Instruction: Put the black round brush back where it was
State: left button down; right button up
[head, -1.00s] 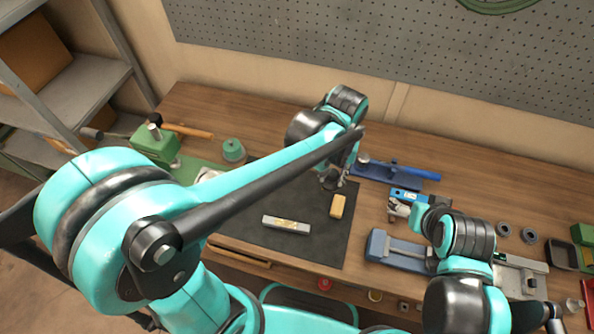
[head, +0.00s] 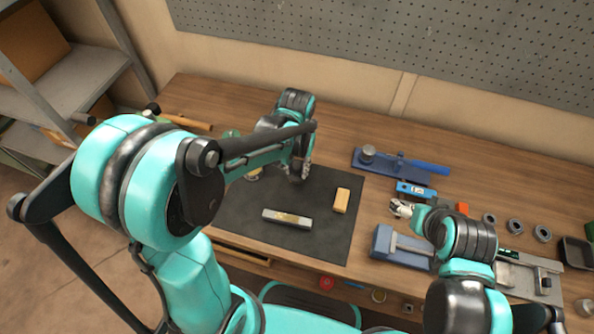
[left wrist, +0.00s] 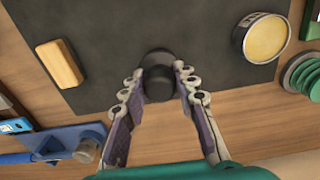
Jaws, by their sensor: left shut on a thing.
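The black round brush (left wrist: 157,75) is between the fingertips of my left gripper (left wrist: 158,82) in the left wrist view. The left gripper is shut on it. In the head view the left gripper (head: 299,172) is over the back part of the dark mat (head: 330,235); the brush is hard to make out there against the dark mat. I cannot tell whether the brush touches the mat. My right gripper (head: 402,207) is right of the mat, near a blue tool; its fingers are too small and partly hidden to read.
A yellow block (head: 341,200) and a grey bar (head: 287,219) lie on the mat. A round tin with yellow contents (left wrist: 264,37) stands near the brush. A blue-handled fixture (head: 400,165) lies at the back right. Bare wood (head: 240,108) is behind the mat.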

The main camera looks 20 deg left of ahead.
pick_arm(q)
jog(key=shift+f, duration=0.3)
jog(key=shift+f, duration=0.25)
jog(key=c, duration=1.2)
grip_release()
jog(key=shift+r, duration=0.1)
jog(key=shift+r, duration=0.1)
jog(key=shift+r, duration=0.35)
notch_tip(320, 180, up, 11)
jog(key=p, duration=0.4)
jog(key=shift+s+a+r+t, duration=0.55)
jog(key=shift+s+a+t, duration=0.25)
jog(key=shift+s+t, duration=0.65)
jog(key=shift+s+a+r+t, duration=0.5)
jog(key=shift+s+a+t, duration=0.35)
jog(key=shift+s, duration=1.1)
jog(key=shift+s+a+r+t, duration=0.65)
jog(key=shift+s+t, duration=0.65)
jog(key=shift+s, duration=0.4)
